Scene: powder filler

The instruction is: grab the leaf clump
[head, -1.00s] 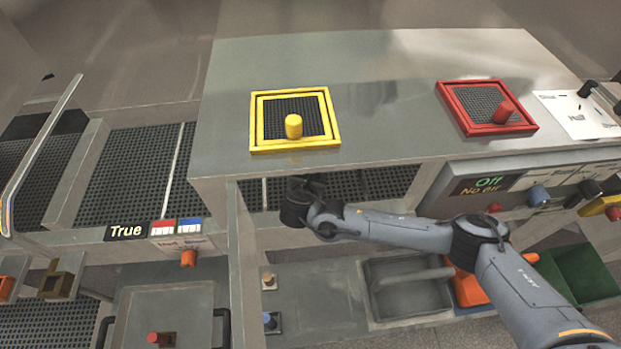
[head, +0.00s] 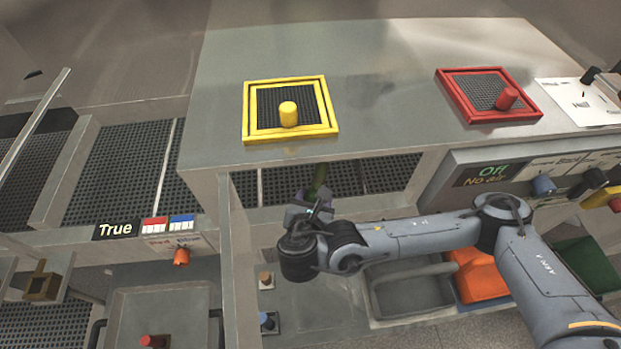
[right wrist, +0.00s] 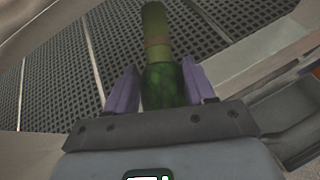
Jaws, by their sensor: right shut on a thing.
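The leaf clump, a green bundle with a paler band and a green upper part, stands between the purple fingers of my right gripper (right wrist: 160,68) in the right wrist view. Its darker leafy part (right wrist: 165,88) sits low between the fingers, and the gripper is shut on it. In the head view the green clump (head: 320,178) shows small above my right gripper (head: 313,203), in front of the opening under the steel top. My left gripper is not in view.
The steel top (head: 375,100) is above the opening, carrying a yellow-framed hatch (head: 332,127) and a red-framed hatch (head: 452,90). A dark perforated grating (head: 390,175) lies inside. A grey tray and orange bin (head: 475,275) are below.

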